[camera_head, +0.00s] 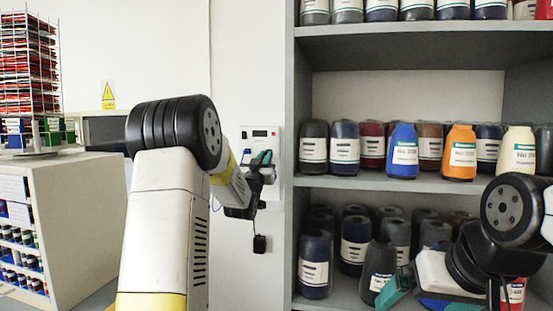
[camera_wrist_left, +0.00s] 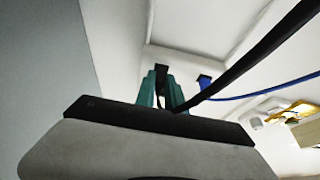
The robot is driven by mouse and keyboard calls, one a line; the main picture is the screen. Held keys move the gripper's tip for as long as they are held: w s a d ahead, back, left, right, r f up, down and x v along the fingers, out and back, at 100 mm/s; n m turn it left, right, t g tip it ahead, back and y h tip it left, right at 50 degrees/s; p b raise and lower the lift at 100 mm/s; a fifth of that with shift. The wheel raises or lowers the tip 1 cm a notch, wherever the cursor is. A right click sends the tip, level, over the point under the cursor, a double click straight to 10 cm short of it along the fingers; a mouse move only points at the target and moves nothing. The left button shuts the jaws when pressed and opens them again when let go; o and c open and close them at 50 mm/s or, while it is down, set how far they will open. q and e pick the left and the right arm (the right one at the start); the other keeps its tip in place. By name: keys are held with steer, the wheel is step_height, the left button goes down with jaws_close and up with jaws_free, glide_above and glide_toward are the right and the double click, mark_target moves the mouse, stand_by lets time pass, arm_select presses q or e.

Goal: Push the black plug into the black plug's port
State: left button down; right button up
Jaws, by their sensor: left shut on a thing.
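My left gripper (camera_head: 264,165) is at the white wall panel (camera_head: 247,144), with its teal fingers in front of the panel's face. In the left wrist view the fingers (camera_wrist_left: 162,92) are shut on the black plug (camera_wrist_left: 162,73), which shows as a dark piece between them. A thick black cable (camera_wrist_left: 245,65) runs from there to the upper right. The black plug's port is hidden, so I cannot tell whether the plug touches or enters it.
A blue plug (camera_wrist_left: 204,80) with a blue cable (camera_wrist_left: 260,93) sits close beside my left fingers. A small black block (camera_head: 260,244) is on the wall below the panel. A grey shelf (camera_head: 420,181) with several bottles stands close to the panel's right.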

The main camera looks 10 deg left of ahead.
arm_select(q)
steer(key=shift+w, duration=0.5)
steer(key=c, duration=1.3)
jaws_free()
steer(key=v, duration=0.7)
steer(key=shift+s+f, duration=0.2)
steer(key=shift+s, duration=0.15)
steer(key=shift+r, duration=0.1)
steer(key=s+d+f+g, duration=0.2)
steer(key=s+f+g, duration=0.2)
steer(key=s, duration=0.8)
steer(key=s+d+f+g+h, duration=0.1)
steer(key=s+d+f+g, duration=0.2)
steer(key=s, duration=1)
steer(key=s+d+f+g, duration=0.3)
steer(key=s+f+g, duration=0.3)
steer(key=s+g, duration=0.3)
steer(key=shift+s+d+f, duration=0.1)
steer(key=shift+s+f, duration=0.05)
steer(key=shift+s, duration=0.9)
steer(key=shift+s+f, duration=0.2)
steer(key=shift+s, duration=0.8)
